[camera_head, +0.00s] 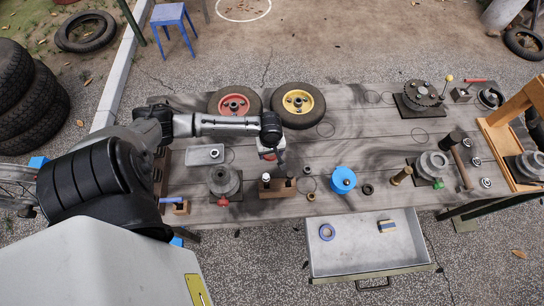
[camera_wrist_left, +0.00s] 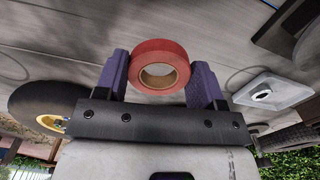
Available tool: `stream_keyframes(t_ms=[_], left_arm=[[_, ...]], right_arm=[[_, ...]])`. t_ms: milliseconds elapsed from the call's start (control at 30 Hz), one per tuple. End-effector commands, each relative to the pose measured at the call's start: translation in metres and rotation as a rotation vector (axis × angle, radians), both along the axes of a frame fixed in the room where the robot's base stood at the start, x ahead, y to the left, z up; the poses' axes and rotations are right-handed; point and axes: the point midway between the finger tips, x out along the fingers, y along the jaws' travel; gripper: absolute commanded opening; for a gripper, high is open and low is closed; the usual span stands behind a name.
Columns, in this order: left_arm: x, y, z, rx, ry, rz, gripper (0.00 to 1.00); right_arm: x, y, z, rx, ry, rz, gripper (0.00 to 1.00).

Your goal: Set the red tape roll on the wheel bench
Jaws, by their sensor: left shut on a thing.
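The red tape roll (camera_wrist_left: 160,47) is between the two purple fingers of my left gripper (camera_wrist_left: 160,80) in the left wrist view, with its round opening facing the camera. The gripper is shut on it. In the head view my left gripper (camera_head: 271,148) is over the middle of the grey wooden wheel bench (camera_head: 350,148), in front of the two wheels. Only a little red shows there, and the gap between roll and bench top cannot be judged. My right gripper is not in view.
A red-hubbed wheel (camera_head: 235,103) and a yellow-hubbed wheel (camera_head: 298,104) lie at the back edge. A wooden block (camera_head: 278,188), a blue round item (camera_head: 343,180) and a grey tray (camera_head: 205,154) are nearby. An open drawer (camera_head: 350,262) juts out in front. The bench's centre right is mostly clear.

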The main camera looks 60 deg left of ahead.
Motion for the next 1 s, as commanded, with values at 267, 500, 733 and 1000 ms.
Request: stream_keyframes(t_ms=[267, 500, 733, 1000], left_arm=[[0.000, 0.000, -0.017, 0.001, 0.002, 0.000, 0.40], [0.000, 0.000, -0.043, 0.000, 0.001, -0.001, 0.40], [0.000, 0.000, -0.043, 0.000, 0.000, -0.001, 0.40], [0.000, 0.000, -0.045, 0.001, 0.001, -0.001, 0.74]], right_arm=[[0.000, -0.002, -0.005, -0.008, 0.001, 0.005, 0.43], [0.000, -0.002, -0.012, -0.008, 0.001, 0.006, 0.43], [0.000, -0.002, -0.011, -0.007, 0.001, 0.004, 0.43], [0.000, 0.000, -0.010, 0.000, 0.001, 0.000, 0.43]])
